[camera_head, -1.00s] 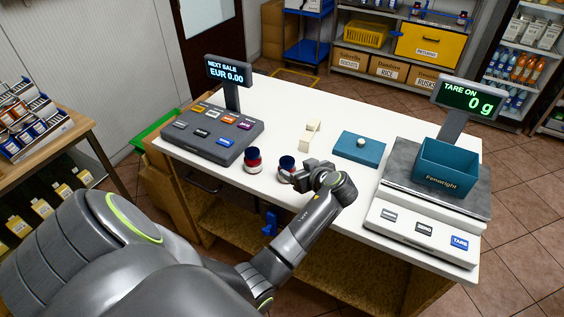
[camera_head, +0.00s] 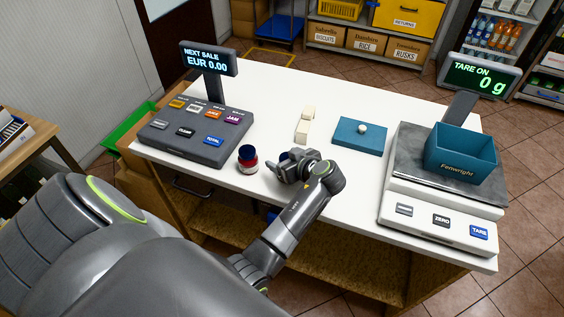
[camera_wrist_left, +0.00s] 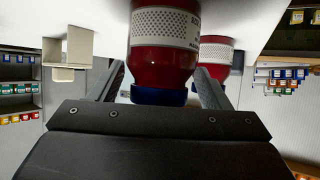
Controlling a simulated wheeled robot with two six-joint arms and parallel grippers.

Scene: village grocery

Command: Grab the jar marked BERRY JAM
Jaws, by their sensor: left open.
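Two red jars with dark blue lids stand on the white counter (camera_head: 350,100). The left jar (camera_head: 247,160) is in plain view in the head view. The other jar (camera_head: 284,156) is mostly hidden behind my left gripper (camera_head: 283,172). In the left wrist view, which looks upside down, the near jar (camera_wrist_left: 163,65) is between the open fingers of my left gripper (camera_wrist_left: 162,82), and the farther jar (camera_wrist_left: 216,52) shows to the right behind it. Their pale labels are cut off or turned, so I cannot read which is BERRY JAM. My right gripper is out of view.
A till with coloured keys (camera_head: 195,138) stands left of the jars. A small cream object (camera_head: 304,126) and a blue pad with a white knob (camera_head: 359,138) lie behind and right. A scale with a teal bin (camera_head: 461,155) fills the counter's right end.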

